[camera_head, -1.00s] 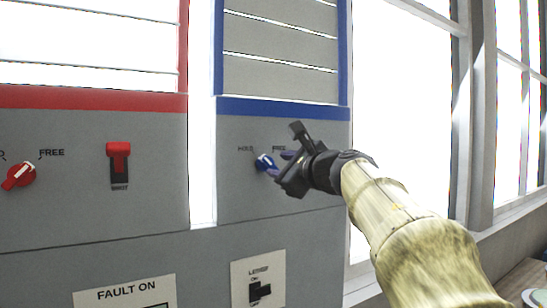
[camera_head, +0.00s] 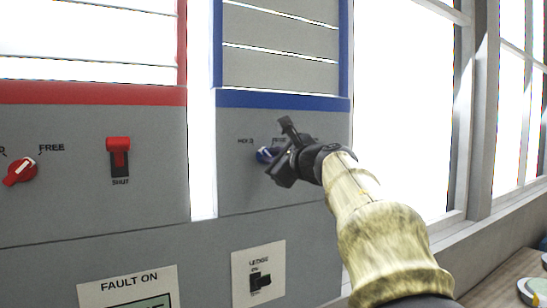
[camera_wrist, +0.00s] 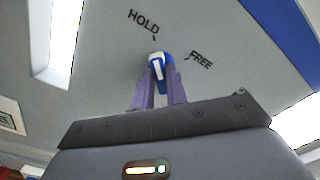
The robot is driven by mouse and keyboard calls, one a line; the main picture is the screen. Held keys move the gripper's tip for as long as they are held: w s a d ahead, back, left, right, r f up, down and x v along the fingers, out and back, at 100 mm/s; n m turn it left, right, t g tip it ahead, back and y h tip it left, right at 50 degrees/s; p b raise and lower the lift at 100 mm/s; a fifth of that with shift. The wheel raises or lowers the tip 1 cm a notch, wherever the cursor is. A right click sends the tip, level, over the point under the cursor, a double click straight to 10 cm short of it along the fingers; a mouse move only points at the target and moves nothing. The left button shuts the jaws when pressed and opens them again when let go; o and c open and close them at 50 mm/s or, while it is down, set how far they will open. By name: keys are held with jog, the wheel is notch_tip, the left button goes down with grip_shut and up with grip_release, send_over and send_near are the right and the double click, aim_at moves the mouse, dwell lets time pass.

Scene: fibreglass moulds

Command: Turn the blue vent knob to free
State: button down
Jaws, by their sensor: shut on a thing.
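The blue vent knob (camera_head: 263,154) sits on the grey panel under the blue-framed vent. In the wrist view the knob (camera_wrist: 157,62) has a white pointer line aimed toward the HOLD label (camera_wrist: 144,24); the FREE label (camera_wrist: 201,60) is to its right. My gripper (camera_wrist: 160,80) has its two purple fingers shut on the knob, one on each side. In the head view my gripper (camera_head: 275,158) reaches in from the right and hides part of the knob and most of the FREE label.
A red knob (camera_head: 19,170) and a red switch (camera_head: 118,157) are on the panel to the left. A LEDGE switch (camera_head: 260,283) and a FAULT ON display (camera_head: 128,290) are below. A bright window is at the right, with a wooden surface (camera_head: 505,283) at the lower right.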

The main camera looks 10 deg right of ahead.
jog(key=shift+m, duration=0.5)
jog(key=m+p, duration=0.1)
jog(key=m, duration=0.2)
jog(key=shift+d+r+m, duration=0.1)
jog(key=shift+m, duration=0.2)
jog(key=m+p, duration=0.1)
jog(key=m, duration=0.3)
jog(key=shift+d+r+p, duration=0.1)
jog(key=shift+p, duration=0.25)
jog(key=shift+w+d+m+p, duration=0.1)
jog(key=shift+m+p, duration=0.85)
jog(key=shift+m, duration=1.4)
jog(key=shift+d+m+p, duration=0.1)
jog(key=shift+m+p, duration=0.85)
jog(key=shift+m, duration=1.4)
jog(key=shift+f, duration=0.2)
jog(key=c, duration=1.4)
grip_release()
